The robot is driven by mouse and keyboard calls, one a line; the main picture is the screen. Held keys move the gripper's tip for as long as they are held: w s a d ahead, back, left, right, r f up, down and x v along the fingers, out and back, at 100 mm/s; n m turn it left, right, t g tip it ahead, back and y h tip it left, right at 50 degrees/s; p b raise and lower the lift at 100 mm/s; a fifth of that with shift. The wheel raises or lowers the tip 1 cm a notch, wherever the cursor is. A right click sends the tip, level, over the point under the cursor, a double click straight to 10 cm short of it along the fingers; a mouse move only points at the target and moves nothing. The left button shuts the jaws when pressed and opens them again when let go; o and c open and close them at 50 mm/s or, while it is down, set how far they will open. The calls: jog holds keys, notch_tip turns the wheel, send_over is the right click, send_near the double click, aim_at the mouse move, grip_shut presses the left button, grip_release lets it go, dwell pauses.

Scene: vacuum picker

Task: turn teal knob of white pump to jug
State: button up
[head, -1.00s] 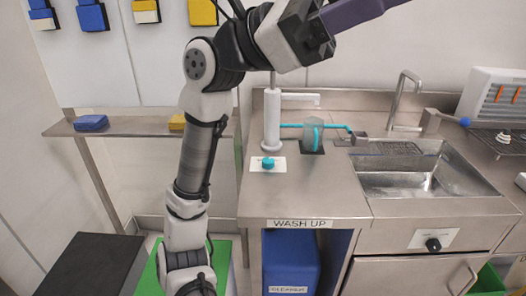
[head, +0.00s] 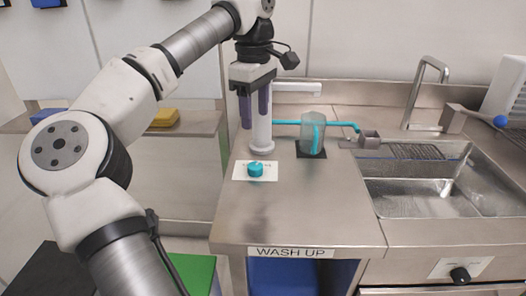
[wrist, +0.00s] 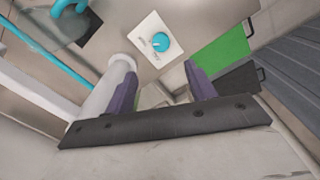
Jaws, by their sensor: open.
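The teal knob (head: 256,170) sits on a white label plate (head: 241,172) at the left front of the steel counter. It also shows in the wrist view (wrist: 160,42), with a white pointer mark and print too small to read. The white pump (head: 262,128) stands upright behind the knob. A clear jug (head: 312,132) with a teal tube in it stands on a dark pad right of the pump. My gripper (head: 255,122) points down, open and empty, above and behind the knob. Its purple fingers overlap the pump in the head view; I cannot tell whether they touch it.
A steel sink (head: 425,190) with a faucet (head: 430,88) is on the right. A blue-ended lever (head: 480,115) stands behind the sink. A shelf (head: 195,128) with a yellow block is on the left. The counter in front of the knob is clear.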

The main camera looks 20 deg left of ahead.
aim_at(255, 165)
notch_tip(255, 165, down, 14)
jog(key=shift+a+r, duration=0.1)
dwell(0.5)
jog(key=c, duration=1)
jog(key=shift+o, duration=0.2)
